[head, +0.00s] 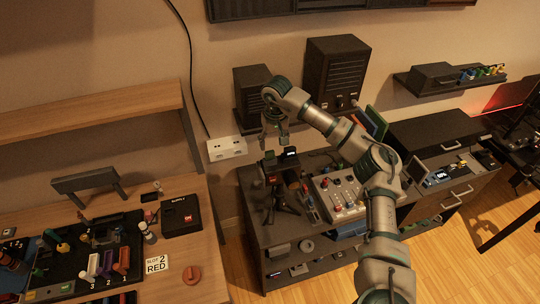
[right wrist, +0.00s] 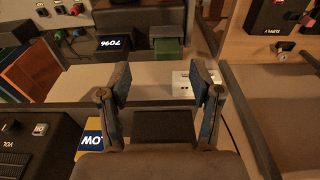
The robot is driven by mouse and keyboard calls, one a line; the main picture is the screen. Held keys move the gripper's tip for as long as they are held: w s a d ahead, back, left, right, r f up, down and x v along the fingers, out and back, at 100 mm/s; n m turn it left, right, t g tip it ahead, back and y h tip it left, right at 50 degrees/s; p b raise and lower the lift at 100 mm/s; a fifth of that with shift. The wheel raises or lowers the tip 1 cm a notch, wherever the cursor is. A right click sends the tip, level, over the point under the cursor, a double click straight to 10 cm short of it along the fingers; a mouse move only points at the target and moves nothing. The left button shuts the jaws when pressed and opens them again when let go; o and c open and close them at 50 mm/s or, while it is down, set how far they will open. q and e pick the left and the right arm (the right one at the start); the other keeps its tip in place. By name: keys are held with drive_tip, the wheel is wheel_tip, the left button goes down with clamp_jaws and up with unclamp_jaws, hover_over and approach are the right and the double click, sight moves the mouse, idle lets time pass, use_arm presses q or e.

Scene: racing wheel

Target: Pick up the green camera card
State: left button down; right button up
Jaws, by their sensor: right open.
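A small green piece, which looks like the green camera card (head: 269,154), is at the top of a dark camera (head: 281,176) on a tripod at the left end of the dark cabinet. In the right wrist view the green card (right wrist: 168,48) lies flat against a dark block, beside a lit display. My right gripper (head: 275,140) points down just above the camera, near the card. In the right wrist view its two fingers (right wrist: 161,82) are spread with nothing between them, and the card is beyond the fingertips. My left gripper is not in view.
A white socket box (head: 227,148) is on the wall left of the camera. A control panel (head: 342,193) with knobs is on the cabinet to the right. Two dark speakers (head: 335,72) stand behind my right arm. A wooden desk (head: 205,255) with tools is at the left.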

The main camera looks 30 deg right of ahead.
sight(270, 151)
drive_tip(key=shift+w+f, duration=0.1)
drive_tip(key=shift+f, duration=0.55)
drive_tip(key=f, duration=0.1)
drive_tip(key=f+p, duration=0.1)
drive_tip(key=f, duration=0.1)
drive_tip(key=w+f, duration=0.1)
drive_tip(key=shift+a+f+p, duration=0.25)
drive_tip(key=shift+a+p, duration=0.05)
drive_tip(key=shift+p, duration=0.05)
drive_tip(key=shift+f, duration=0.25)
drive_tip(key=c, duration=0.9)
